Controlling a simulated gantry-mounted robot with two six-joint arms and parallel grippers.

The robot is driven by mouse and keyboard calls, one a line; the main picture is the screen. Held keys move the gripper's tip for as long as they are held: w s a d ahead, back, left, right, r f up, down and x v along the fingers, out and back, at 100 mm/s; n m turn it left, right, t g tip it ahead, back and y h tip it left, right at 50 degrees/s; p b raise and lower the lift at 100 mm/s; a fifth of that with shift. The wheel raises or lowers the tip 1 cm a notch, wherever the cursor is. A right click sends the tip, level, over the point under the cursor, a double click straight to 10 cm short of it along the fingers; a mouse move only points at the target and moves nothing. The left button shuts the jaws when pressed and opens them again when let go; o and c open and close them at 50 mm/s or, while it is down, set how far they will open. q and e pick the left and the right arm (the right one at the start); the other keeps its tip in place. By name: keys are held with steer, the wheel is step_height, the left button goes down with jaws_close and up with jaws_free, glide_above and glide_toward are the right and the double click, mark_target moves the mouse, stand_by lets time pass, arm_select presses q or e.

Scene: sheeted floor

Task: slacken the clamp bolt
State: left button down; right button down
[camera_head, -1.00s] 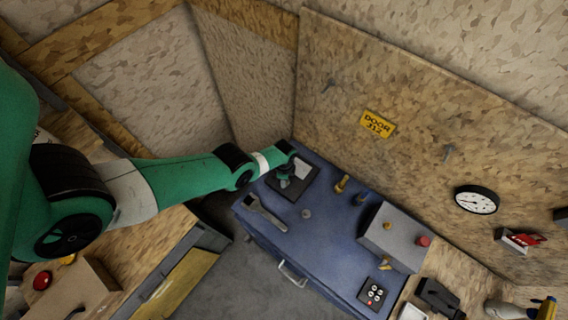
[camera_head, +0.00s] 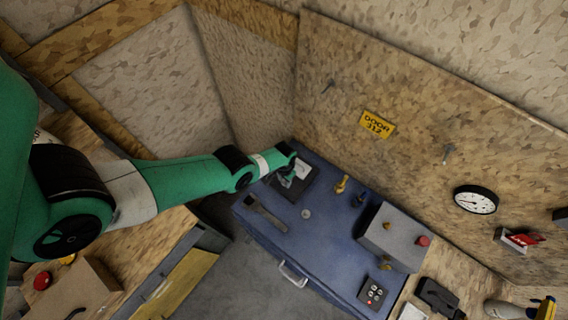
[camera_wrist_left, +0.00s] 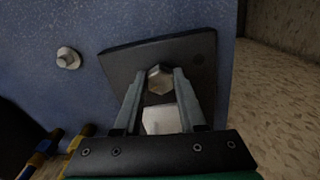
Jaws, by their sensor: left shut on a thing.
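The clamp bolt, a pale hex head (camera_wrist_left: 160,78), stands on a dark plate (camera_wrist_left: 200,62) in the left wrist view. My left gripper (camera_wrist_left: 160,82) is shut on it, with one finger on each side of the head. In the head view my left gripper (camera_head: 287,180) is over the same dark plate (camera_head: 287,193) at the bench's far left end, and the bolt cannot be made out there. A white patch (camera_wrist_left: 160,120) lies on the plate between the fingers. My right gripper is not in view.
A wrench-like tool (camera_head: 266,214) lies on the blue bench top (camera_head: 325,235). A grey round knob (camera_head: 306,213), a yellow fitting (camera_head: 342,183) and a grey box (camera_head: 395,237) with a red button are to the right. A board wall stands behind.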

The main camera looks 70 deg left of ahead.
arm_select(q)
steer(key=n, duration=0.7)
steer(key=shift+w+d+f, duration=0.1)
steer(key=n, duration=0.7)
steer(key=shift+w, duration=0.2)
stand_by(0.3)
steer(key=shift+c, duration=2.4)
jaws_free()
